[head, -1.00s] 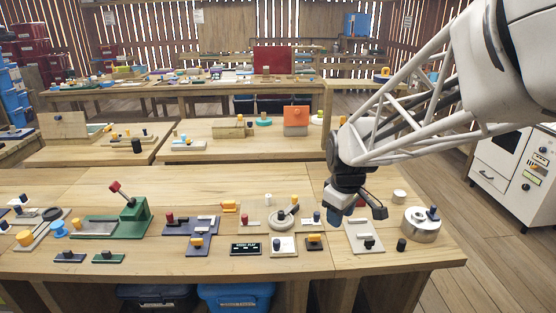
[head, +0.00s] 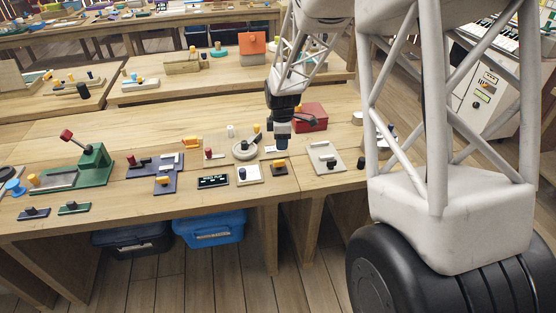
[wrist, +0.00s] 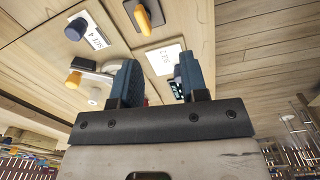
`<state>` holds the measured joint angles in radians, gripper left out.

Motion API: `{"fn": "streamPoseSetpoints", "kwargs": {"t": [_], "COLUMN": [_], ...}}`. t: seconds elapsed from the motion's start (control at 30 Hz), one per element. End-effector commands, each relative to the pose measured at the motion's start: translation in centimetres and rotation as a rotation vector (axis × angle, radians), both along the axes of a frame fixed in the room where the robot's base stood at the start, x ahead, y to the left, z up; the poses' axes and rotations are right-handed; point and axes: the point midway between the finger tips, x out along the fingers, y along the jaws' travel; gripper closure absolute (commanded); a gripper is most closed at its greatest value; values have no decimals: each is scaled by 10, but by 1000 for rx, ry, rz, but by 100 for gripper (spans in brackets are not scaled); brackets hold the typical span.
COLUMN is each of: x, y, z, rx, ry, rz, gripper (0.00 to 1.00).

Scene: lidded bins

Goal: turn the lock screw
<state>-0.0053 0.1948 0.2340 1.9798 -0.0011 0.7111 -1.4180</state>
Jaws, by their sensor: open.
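I cannot tell for certain which fitting is the lock screw. My gripper (head: 281,143) is open and empty, low over the front worktable, fingers pointing down. In the wrist view its two blue fingers (wrist: 157,65) stand apart. A white labelled card (wrist: 163,58) shows between them, with a dark knob partly hidden by the right finger. No contact with a knob is visible.
A round grey base with a yellow-tipped lever (head: 245,151) is just left of my gripper. A red box (head: 310,117) stands behind right, and a grey plate with a dark knob (head: 325,157) lies right. A green lever stand (head: 95,163) is far left.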

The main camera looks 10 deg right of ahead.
Motion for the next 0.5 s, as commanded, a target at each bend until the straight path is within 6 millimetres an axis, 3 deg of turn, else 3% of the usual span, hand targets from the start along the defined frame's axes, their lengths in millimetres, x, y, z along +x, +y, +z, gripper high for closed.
{"fn": "streamPoseSetpoints", "kwargs": {"t": [0.2, 0.5], "x": [24, 32], "y": [1, 1], "z": [-36, -47], "rx": [-1, -1], "ry": [18, 21], "rz": [107, 148], "gripper": [60, 60]}}
